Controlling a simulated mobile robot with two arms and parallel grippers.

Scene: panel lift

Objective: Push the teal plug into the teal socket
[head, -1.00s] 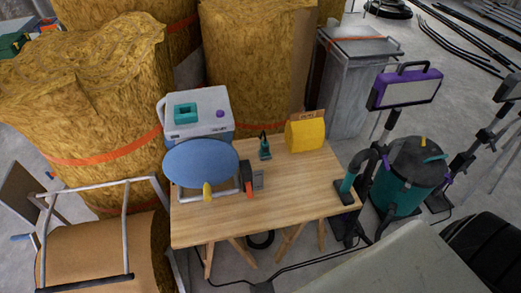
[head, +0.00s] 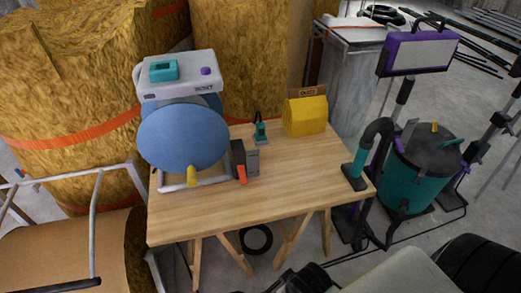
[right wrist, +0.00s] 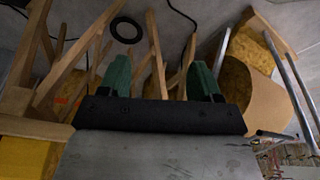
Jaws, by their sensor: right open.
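The teal plug (head: 261,131) stands upright on the wooden table, near its back edge, with a black cable at its top. The teal socket (head: 164,70) is a square frame with a dark opening on top of a white and grey box at the table's back left. My right gripper (right wrist: 160,77) shows in the right wrist view with its two green fingers apart and nothing between them. Table legs and floor lie beyond it. It is apart from plug and socket. My left gripper is not in view.
A blue disc (head: 183,137) stands in front of the box. A grey and black block with an orange part (head: 244,160) and a yellow bag (head: 305,115) are on the table (head: 270,190). A teal vacuum (head: 412,178) stands right. The table's front middle is clear.

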